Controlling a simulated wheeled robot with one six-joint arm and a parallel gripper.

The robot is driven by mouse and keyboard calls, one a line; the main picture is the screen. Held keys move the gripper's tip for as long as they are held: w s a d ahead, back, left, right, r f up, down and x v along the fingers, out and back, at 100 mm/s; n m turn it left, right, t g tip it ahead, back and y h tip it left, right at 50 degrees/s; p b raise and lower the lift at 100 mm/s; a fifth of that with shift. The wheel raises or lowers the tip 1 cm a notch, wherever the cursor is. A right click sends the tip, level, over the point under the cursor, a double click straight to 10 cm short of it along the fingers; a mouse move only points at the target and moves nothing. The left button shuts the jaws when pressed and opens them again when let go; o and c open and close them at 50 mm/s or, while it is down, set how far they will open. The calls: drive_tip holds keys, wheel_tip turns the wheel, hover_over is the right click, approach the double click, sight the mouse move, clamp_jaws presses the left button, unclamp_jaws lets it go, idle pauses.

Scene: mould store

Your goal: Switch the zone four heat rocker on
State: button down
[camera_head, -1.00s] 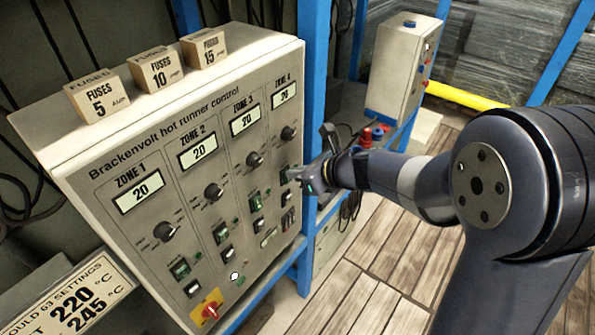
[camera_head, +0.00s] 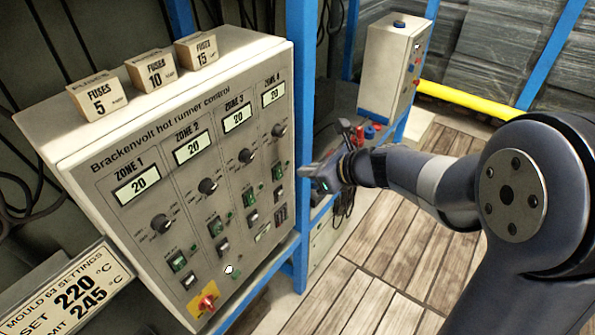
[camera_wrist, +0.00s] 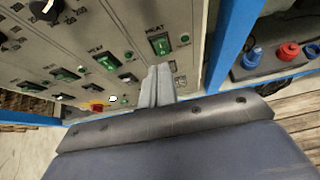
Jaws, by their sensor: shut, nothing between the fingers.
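The zone four heat rocker (camera_head: 278,172) is a green rocker in a dark frame, in the right-hand column of the hot runner control panel (camera_head: 100,165), below the zone four knob (camera_head: 279,131). In the wrist view the rocker (camera_wrist: 160,44) is under a "HEAT" label, just beyond my fingertips. My gripper (camera_head: 304,172) is shut and empty, just right of the rocker in the head view, with a small gap showing. The shut fingers also show in the wrist view (camera_wrist: 160,72). I cannot tell which way the rocker is tipped or whether it is lit.
Similar green rockers for the other zones, such as zone three's (camera_head: 249,195), sit to the left. A red rotary switch (camera_head: 206,302) is at the panel's bottom. A blue post (camera_head: 301,100) stands close to the right. Fuse boxes (camera_head: 97,98) stand on top.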

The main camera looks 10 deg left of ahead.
drive_tip(key=r+v, duration=0.1)
drive_tip(key=v, duration=0.6)
drive_tip(key=shift+w+a+r, duration=0.25)
drive_tip(key=shift+a, duration=0.1)
